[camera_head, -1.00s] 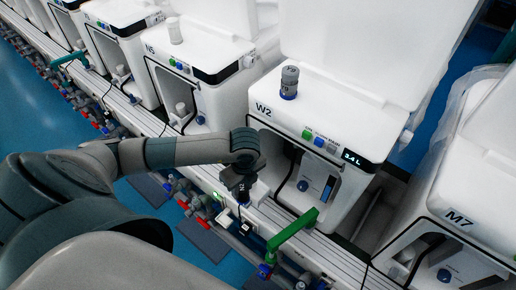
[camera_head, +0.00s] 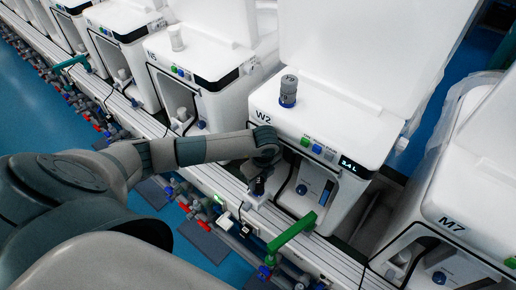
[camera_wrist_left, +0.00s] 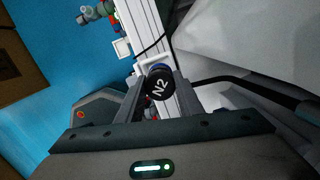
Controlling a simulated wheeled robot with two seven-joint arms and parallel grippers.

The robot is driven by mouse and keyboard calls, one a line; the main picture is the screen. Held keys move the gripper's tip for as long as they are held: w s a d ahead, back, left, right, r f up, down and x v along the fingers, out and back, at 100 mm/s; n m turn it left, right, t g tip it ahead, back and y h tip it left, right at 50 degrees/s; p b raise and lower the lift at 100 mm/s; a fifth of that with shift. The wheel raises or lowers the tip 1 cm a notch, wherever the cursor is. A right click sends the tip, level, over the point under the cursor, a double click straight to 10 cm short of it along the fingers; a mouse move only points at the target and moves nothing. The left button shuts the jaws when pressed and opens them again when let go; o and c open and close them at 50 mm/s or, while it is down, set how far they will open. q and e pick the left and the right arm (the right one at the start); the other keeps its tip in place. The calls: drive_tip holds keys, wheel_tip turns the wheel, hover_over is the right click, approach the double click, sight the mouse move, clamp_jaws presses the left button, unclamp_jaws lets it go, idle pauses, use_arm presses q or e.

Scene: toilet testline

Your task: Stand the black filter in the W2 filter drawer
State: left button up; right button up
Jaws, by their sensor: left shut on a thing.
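My left gripper (camera_head: 260,184) is in front of the left part of the W2 machine's front opening, low near the white rail. In the left wrist view, its two fingers (camera_wrist_left: 157,97) are shut on the black filter (camera_wrist_left: 160,84), a round black piece with white lettering like "N2" and a blue ring. The W2 machine (camera_head: 262,100) is white, with a dark recess behind my gripper. My arm and gripper hide part of that recess, and I cannot make out the filter drawer clearly. My right gripper is not in view.
A grey cylinder with a blue base (camera_head: 288,92) stands on top of W2. A green handle (camera_head: 292,232) sticks out at the front right of the gripper. The white rail (camera_head: 335,256) runs along the machines. M7 (camera_head: 455,215) stands to the right.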

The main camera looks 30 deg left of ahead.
sight(257, 187)
use_arm(q)
wheel_tip(257, 187, down, 3)
drive_tip(key=shift+f+p, duration=0.15)
drive_tip(key=shift+p, duration=0.3)
drive_tip(key=shift+f, duration=0.25)
drive_tip(key=shift+f, duration=0.1)
drive_tip(key=o, duration=1.1)
drive_tip(key=shift+f, duration=0.1)
drive_tip(key=shift+s, duration=0.15)
drive_tip(key=shift+r, duration=0.2)
drive_tip(key=shift+d+r+b, duration=0.2)
drive_tip(key=shift+r+b, duration=0.25)
drive_tip(key=shift+r, duration=1.45)
drive_tip(key=shift+d+r+b, duration=0.2)
drive_tip(key=shift+r+b, duration=0.2)
drive_tip(key=shift+r, duration=1.45)
